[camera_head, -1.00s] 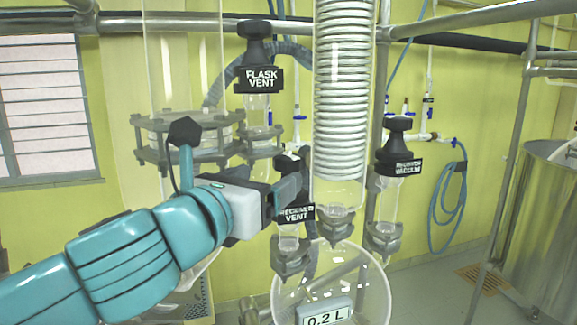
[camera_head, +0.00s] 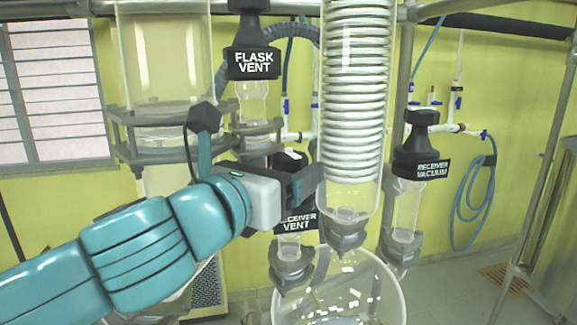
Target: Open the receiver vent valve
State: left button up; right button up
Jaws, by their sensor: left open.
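The receiver vent valve (camera_head: 296,222) is a black knob with a white "RECEIVER VENT" label, on a clear glass neck above the round receiver flask (camera_head: 385,290). My left gripper (camera_head: 312,180) is open, in front of the valve's upper part. Its fingers and body hide much of the knob and the start of the label. I cannot tell whether the fingers touch the knob. My right gripper is not in view.
The flask vent valve (camera_head: 254,62) stands above and behind my left gripper. The glass coil condenser (camera_head: 355,100) is close on the right. The receiver vacuum valve (camera_head: 420,160) is further right. A clamp ring (camera_head: 160,148) is at left.

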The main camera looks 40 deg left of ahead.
pick_arm(q)
jog(key=shift+s+a, duration=0.15)
jog(key=shift+s+r, duration=0.15)
jog(key=shift+s, duration=0.2)
jog(key=shift+d, duration=0.25)
jog(key=c, duration=0.3)
jog(key=shift+w, duration=0.2)
jog(key=c, duration=0.5)
jog(key=shift+a, duration=0.15)
jog(key=shift+c, duration=1.2)
jog(key=shift+w, duration=0.1)
jog(key=shift+d+f+n+y+b, duration=0.25)
jog(key=shift+d+n+y+b, duration=0.15)
jog(key=shift+n+y+b, duration=0.55)
jog(key=shift+d+n+g+y+b, duration=0.15)
jog(key=shift+n+g+y+b, duration=0.3)
jog(key=shift+y, duration=0.7)
jog(key=n+y, duration=0.1)
jog(key=n+g+y+b, duration=0.1)
jog(key=y, duration=0.1)
jog(key=n+g+y, duration=0.1)
jog(key=shift+w+d+g+y, duration=0.2)
jog(key=shift+d+g+y, duration=0.1)
jog(key=shift+y, duration=0.1)
jog(key=shift+w+d+r+n+g+y+b, duration=0.1)
jog(key=shift+n+g+y+b, duration=0.25)
jog(key=shift+n+g+y, duration=0.45)
jog(key=shift+w+n+g+y+b, duration=0.1)
jog(key=shift+n+g+y+b, duration=0.25)
jog(key=shift+n+g+y, duration=0.4)
